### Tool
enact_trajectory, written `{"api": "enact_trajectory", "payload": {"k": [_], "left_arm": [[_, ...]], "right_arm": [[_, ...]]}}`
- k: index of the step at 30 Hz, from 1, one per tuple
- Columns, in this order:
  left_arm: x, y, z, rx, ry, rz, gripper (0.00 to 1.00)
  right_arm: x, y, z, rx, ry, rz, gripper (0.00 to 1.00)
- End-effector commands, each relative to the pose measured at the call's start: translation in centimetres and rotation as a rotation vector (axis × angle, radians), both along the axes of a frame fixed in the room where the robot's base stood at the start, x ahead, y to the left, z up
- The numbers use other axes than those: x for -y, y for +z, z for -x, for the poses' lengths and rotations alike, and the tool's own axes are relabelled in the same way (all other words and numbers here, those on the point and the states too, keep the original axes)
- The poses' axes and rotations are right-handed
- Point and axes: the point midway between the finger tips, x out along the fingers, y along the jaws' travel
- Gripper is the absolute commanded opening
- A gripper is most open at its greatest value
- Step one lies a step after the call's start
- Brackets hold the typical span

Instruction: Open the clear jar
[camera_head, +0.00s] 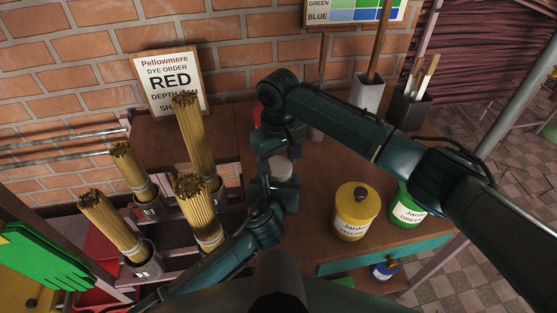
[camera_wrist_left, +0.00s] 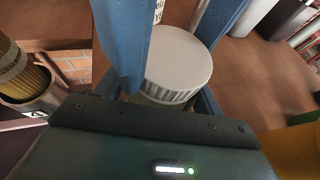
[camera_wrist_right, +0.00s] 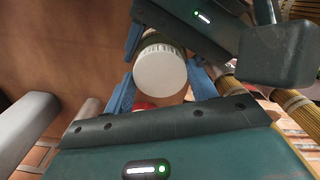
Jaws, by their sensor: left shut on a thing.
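The clear jar has a round white lid with a ribbed rim. The lid (camera_head: 281,166) shows between my two grippers in the head view. In the left wrist view the lid (camera_wrist_left: 178,62) hides most of the body; a strip of clear wall shows below its rim. My left gripper (camera_head: 283,190) is shut on the jar's body from below. My right gripper (camera_head: 279,148) is above the jar, pointing down. In the right wrist view its blue fingers (camera_wrist_right: 160,68) stand apart on either side of the lid, close to its rim. Whether they touch it is unclear.
A yellow jar (camera_head: 355,216) and a green jar (camera_head: 405,205) stand to the right on the brown table (camera_head: 310,225). Bundles of incense sticks (camera_head: 195,135) in metal cups stand at the left. Tool holders (camera_head: 367,97) stand at the back. A blue jar (camera_head: 384,269) sits lower down.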

Motion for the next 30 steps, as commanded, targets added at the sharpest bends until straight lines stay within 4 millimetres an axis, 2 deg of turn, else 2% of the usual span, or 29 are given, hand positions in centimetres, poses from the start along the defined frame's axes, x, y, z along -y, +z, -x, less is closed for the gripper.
{"api": "enact_trajectory", "payload": {"k": [1,7,14,24,30], "left_arm": [[-0.1,-0.1,0.0,-0.001,0.002,-0.003,0.05],[-0.1,-0.1,0.0,-0.001,0.002,-0.003,0.05],[-0.1,-0.1,0.0,0.0,0.002,-0.004,0.05],[-0.1,-0.1,0.0,-0.001,0.002,-0.003,0.05],[-0.1,-0.1,0.0,-0.001,0.002,-0.003,0.05]], "right_arm": [[0.0,0.0,0.0,0.001,-0.001,0.001,0.61],[0.0,0.0,0.0,0.0,-0.002,0.0,0.77],[-0.1,0.1,0.0,0.0,-0.001,-0.001,0.77],[-0.1,4.0,0.0,0.001,0.0,-0.003,0.77],[-0.1,4.7,0.0,0.0,-0.03,-0.001,0.75]]}}
